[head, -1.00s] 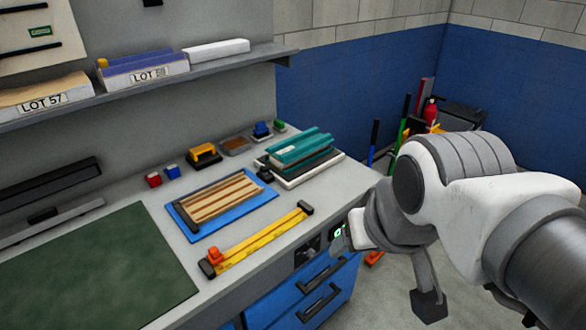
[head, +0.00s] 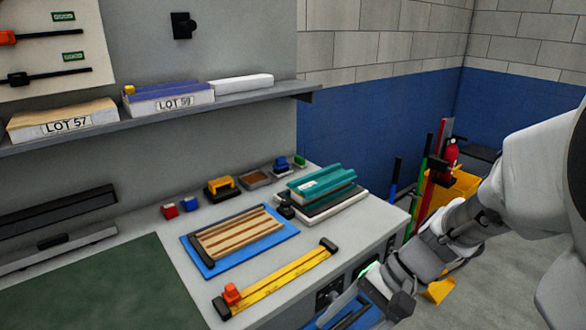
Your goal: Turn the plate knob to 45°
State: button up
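A dark control panel (head: 329,294) with small round fittings sits in the front face of the bench. Which fitting is the plate knob, and its angle, is too small to tell. A flat plate (head: 330,206) at the back right of the bench carries teal channel pieces (head: 321,181), with a small black part (head: 286,208) at its left corner. My gripper (head: 372,290) is low in front of the bench's front face, right of the panel. Its fingers are partly hidden and hard to make out, and I see nothing held.
A blue tray with striped wood strips (head: 238,234) and a yellow bar clamp (head: 277,281) lie on the bench. A green mat (head: 100,290) covers the left. Blue drawers (head: 350,312) are below the panel. Tools and a yellow bucket (head: 455,190) stand right.

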jog(key=w+d+f+m+t+y+b, duration=0.45)
jog(key=w+f+m+y, duration=0.2)
jog(key=f+m, duration=0.35)
jog(key=m+t+h+b, duration=0.3)
jog(key=m+t, duration=0.8)
jog(key=m, duration=0.1)
send_near(336, 298)
jog(key=b+x, duration=0.2)
jog(key=x, duration=0.6)
jog(key=shift+w+a+f, duration=0.1)
jog(key=shift+w+a, duration=0.15)
jog(key=shift+w, duration=0.05)
grip_shut()
